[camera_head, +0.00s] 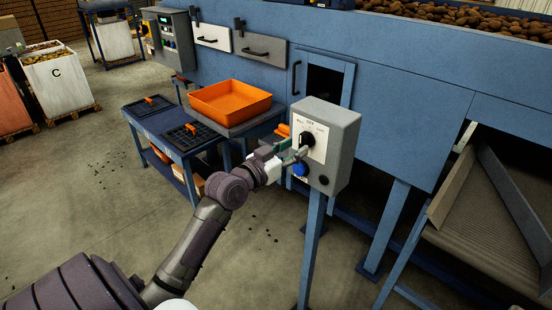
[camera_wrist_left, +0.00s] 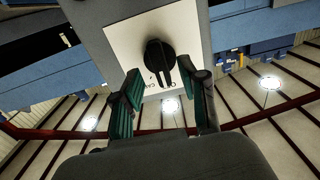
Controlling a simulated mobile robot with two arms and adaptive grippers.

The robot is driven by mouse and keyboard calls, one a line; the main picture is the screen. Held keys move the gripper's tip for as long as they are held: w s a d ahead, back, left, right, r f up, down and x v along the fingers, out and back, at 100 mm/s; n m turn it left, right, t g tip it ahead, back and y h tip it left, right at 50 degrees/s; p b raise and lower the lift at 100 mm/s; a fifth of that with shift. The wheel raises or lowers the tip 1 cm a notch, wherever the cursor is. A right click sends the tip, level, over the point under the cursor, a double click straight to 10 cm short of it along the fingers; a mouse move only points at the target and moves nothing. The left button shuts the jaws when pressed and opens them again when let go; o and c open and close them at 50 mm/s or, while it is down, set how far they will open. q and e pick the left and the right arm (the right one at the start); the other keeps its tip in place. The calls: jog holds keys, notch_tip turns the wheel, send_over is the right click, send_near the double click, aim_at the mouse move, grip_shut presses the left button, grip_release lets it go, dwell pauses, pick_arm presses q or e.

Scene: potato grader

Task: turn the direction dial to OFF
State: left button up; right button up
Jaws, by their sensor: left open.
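The direction dial (camera_head: 306,138) is a black knob on the white label plate of a grey control box (camera_head: 343,150). OFF is printed above it, with other words at either side. I cannot tell which word it points to. My left gripper (camera_head: 296,154) is just in front of the plate, beside and slightly below the dial. In the left wrist view the dial (camera_wrist_left: 158,54) shows ahead of the open green-padded fingers of my left gripper (camera_wrist_left: 164,82), one finger on each side. Contact with the knob cannot be made out. My right gripper is out of view.
A blue button (camera_head: 300,169) and a black knob (camera_head: 323,180) sit low on the box, close to my gripper. An orange tray (camera_head: 230,101) stands behind on a stand beside a blue table (camera_head: 150,122). The blue grader wall (camera_head: 420,100) rises behind the box.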

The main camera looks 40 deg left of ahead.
pick_arm(q)
jog(key=s, duration=0.9)
jog(key=shift+a, duration=0.35)
jog(key=a+f+n+g+y+b, duration=0.1)
jog(key=a+f+n+g+y, duration=0.2)
jog(key=f, duration=2)
jog(key=s+d+f+g+b, duration=0.1)
jog(key=s+f+g, duration=0.15)
jog(key=f, duration=0.65)
jog(key=s+d+f+g, duration=0.1)
jog(key=s+f+g, duration=0.15)
jog(key=f, duration=0.65)
jog(key=s+d+f+m+g+h+b, duration=0.15)
jog(key=s+d+f, duration=0.25)
jog(key=s+f, duration=0.45)
jog(key=s+d+f+g, duration=0.3)
jog(key=s+f, duration=0.3)
jog(key=f, duration=0.5)
jog(key=s+d+f+m+g, duration=0.1)
jog(key=s+d+f, duration=0.2)
jog(key=s, duration=0.3)
jog(key=s+d+f+m+g+b, duration=0.1)
jog(key=s+d+f+g, duration=0.1)
jog(key=s, duration=0.5)
jog(key=s+d+f+m+g, duration=0.1)
jog(key=s+d+f, duration=0.3)
jog(key=s+f, duration=0.2)
jog(key=shift+s, duration=0.75)
jog(key=shift+g, duration=0.25)
